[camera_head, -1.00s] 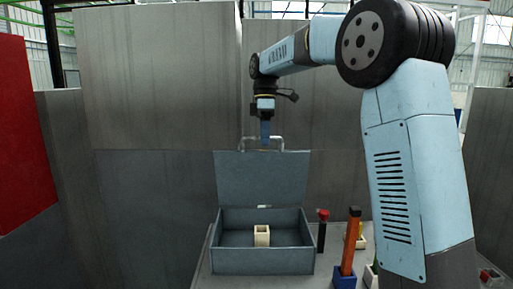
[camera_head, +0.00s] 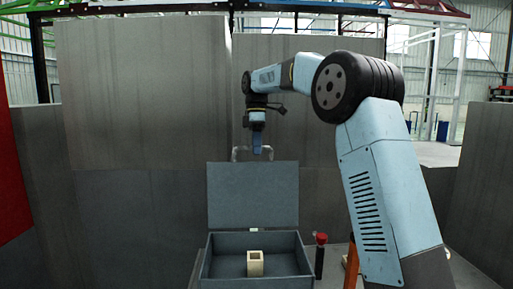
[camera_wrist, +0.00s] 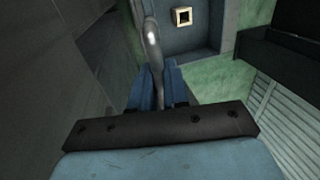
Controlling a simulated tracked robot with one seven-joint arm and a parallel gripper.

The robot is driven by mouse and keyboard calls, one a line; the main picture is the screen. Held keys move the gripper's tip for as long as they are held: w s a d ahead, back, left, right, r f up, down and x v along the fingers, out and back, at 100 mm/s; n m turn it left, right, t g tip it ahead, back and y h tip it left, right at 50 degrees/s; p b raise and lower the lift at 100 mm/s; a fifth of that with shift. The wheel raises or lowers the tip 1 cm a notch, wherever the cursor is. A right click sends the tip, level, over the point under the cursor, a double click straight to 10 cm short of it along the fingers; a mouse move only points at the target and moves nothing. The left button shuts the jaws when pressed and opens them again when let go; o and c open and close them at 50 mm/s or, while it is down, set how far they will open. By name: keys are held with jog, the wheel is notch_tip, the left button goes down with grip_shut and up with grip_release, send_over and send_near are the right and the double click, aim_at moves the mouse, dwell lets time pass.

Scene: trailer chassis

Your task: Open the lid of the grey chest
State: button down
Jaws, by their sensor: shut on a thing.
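The grey chest (camera_head: 222,268) stands on a work surface with its lid (camera_head: 252,195) raised to about upright at the back. A metal handle (camera_head: 236,153) sticks up from the lid's top edge. My gripper (camera_head: 257,152) is at the handle above the lid. In the wrist view my gripper (camera_wrist: 160,88) is shut on the handle (camera_wrist: 152,45), which passes between its blue fingers. A cream square hollow block (camera_head: 255,264) stands inside the chest, and it also shows in the wrist view (camera_wrist: 182,16).
A red-topped black tool (camera_head: 320,256) stands right of the chest, with an orange-handled tool (camera_head: 351,266) beyond it, partly behind my arm. Grey wall panels (camera_head: 140,130) rise behind the chest. A red panel (camera_head: 12,185) is at the far left.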

jog(key=shift+f, duration=0.4)
jog(key=c, duration=1.5)
grip_release()
jog(key=shift+o, duration=0.7)
jog(key=shift+w+f, duration=0.1)
jog(key=shift+w, duration=0.1)
jog(key=shift+o, duration=1.2)
jog(key=shift+s+r, duration=0.15)
jog(key=shift+r, duration=0.1)
jog(key=shift+a, duration=0.1)
jog(key=shift+r, duration=0.1)
